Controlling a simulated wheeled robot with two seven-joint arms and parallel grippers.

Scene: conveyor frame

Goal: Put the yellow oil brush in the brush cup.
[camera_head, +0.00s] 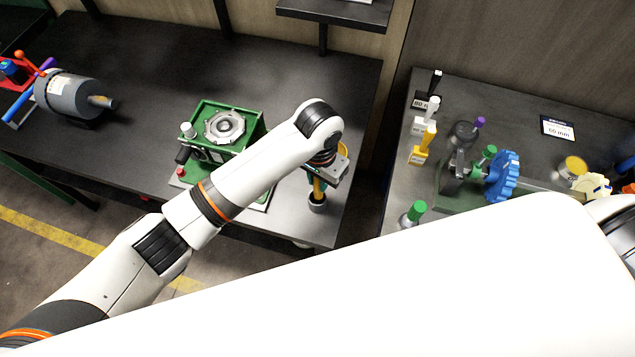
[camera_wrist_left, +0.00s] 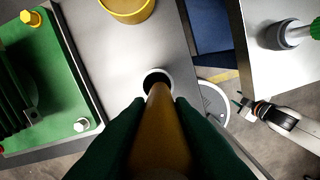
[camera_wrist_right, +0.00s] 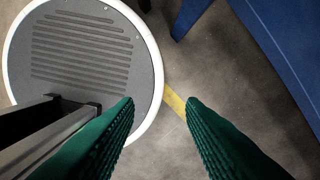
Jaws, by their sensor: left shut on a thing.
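My left gripper (camera_head: 320,176) is over the right end of the left table, shut on the yellow oil brush (camera_head: 317,188). In the left wrist view, its green fingers clasp the yellow handle (camera_wrist_left: 160,130), which points down at the brush cup. The brush cup (camera_head: 317,205) stands on the table near its front right corner. The left wrist view shows its pale round rim (camera_wrist_left: 157,73) and dark mouth, with the brush's far end overlapping it. I cannot tell how deep that end reaches. My right gripper (camera_wrist_right: 160,103) is open and empty above the floor.
A green machine housing (camera_head: 222,130) stands left of the cup. A yellow round container (camera_wrist_left: 128,8) is close behind the cup. The right table holds a blue gear (camera_head: 503,176) and a green-topped brush (camera_head: 414,212). A gap separates the tables.

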